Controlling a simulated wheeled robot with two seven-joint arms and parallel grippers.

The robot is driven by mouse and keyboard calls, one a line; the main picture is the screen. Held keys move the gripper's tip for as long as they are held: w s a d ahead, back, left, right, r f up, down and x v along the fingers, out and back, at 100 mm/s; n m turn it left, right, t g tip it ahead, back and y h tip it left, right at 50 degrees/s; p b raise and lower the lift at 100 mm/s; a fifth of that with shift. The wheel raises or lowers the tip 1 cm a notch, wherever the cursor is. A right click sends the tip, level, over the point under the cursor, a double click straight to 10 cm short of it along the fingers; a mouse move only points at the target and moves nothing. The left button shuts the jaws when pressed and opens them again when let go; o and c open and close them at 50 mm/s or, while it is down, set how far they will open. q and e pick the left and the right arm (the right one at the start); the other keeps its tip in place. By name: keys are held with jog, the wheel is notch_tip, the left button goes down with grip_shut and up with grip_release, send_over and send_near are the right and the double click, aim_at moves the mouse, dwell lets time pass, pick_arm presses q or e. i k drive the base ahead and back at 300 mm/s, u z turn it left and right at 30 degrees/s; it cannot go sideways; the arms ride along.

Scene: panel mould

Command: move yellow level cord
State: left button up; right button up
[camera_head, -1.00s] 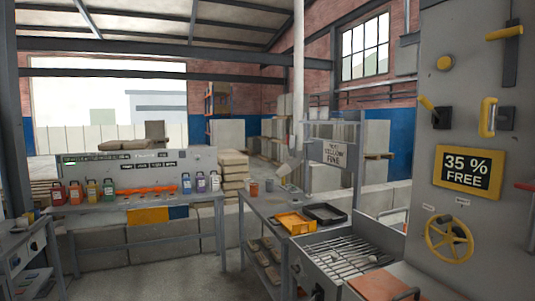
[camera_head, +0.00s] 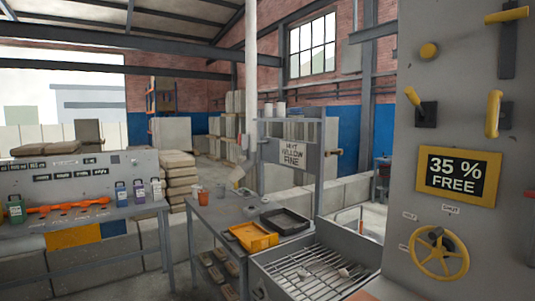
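I cannot make out a yellow level cord for certain in the head view. Yellow things in view are a tray (camera_head: 254,237) on the grey bench, and a lever (camera_head: 413,99), an upright handle (camera_head: 493,114), a round knob (camera_head: 428,51), a bar handle (camera_head: 507,15) and a handwheel (camera_head: 438,254) on the tall grey panel (camera_head: 450,130) at the right. Neither of my grippers is in view.
A black tray (camera_head: 285,221) lies behind the yellow one on the bench (camera_head: 200,222). A metal grate (camera_head: 320,265) in a bin stands in front of the panel. Another bench (camera_head: 80,212) with small canisters is at the left.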

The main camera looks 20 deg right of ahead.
aim_at(507, 16)
jog(key=z, duration=0.15)
jog(key=i, duration=1.2)
jog(key=z, duration=0.75)
jog(key=i, duration=0.4)
jog(key=z, duration=2.95)
